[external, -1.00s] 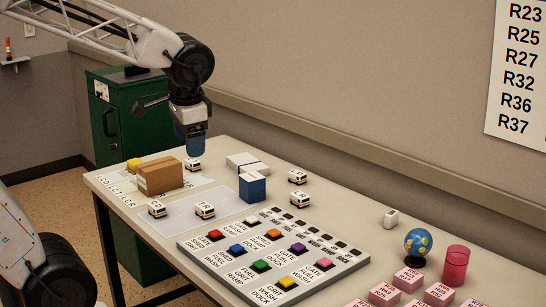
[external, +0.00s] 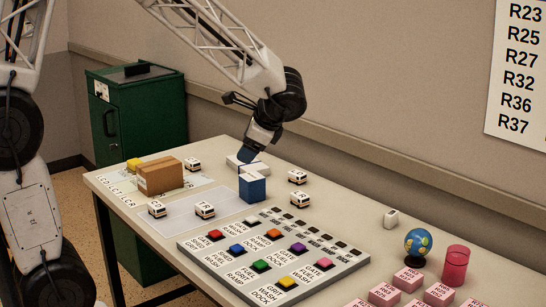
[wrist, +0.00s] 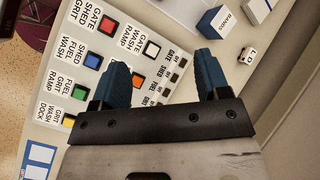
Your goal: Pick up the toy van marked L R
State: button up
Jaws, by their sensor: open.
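Several small white toy vans with dark windows stand on the table. The van right of the blue box (external: 298,177) has roof letters that look like L R, though they are small. What seems to be the same van (wrist: 246,55) shows at the right in the wrist view, where its second letter is hard to read. Other vans stand at the front left (external: 157,209), near the mat's middle (external: 205,211) and behind the carton (external: 193,164); their letters are unclear. My gripper (external: 247,156) is open and empty, above and left of the L R van; its blue fingers (wrist: 163,75) frame only the button panel.
A blue box (external: 252,189) and a white flat box (external: 236,160) stand left of that van. A brown carton (external: 160,176) is at the left. The button panel (external: 222,261) lies in front. Bare table lies right of the van, before a small white object (external: 391,218) and a globe (external: 418,243).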

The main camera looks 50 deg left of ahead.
jog(key=w+f+m+y, duration=0.3)
jog(key=w+f+m, duration=0.2)
jog(key=w+f, duration=0.5)
jog(key=m+t+y, duration=0.2)
jog(key=m+y, duration=0.1)
jog(key=m, duration=0.2)
send_near(300, 195)
jog(key=x, duration=0.3)
jog(key=shift+w+f, duration=0.1)
jog(key=shift+w, duration=0.05)
jog(key=shift+a, duration=0.1)
jog(key=shift+x, duration=1.25)
jog(key=shift+x, duration=2.6)
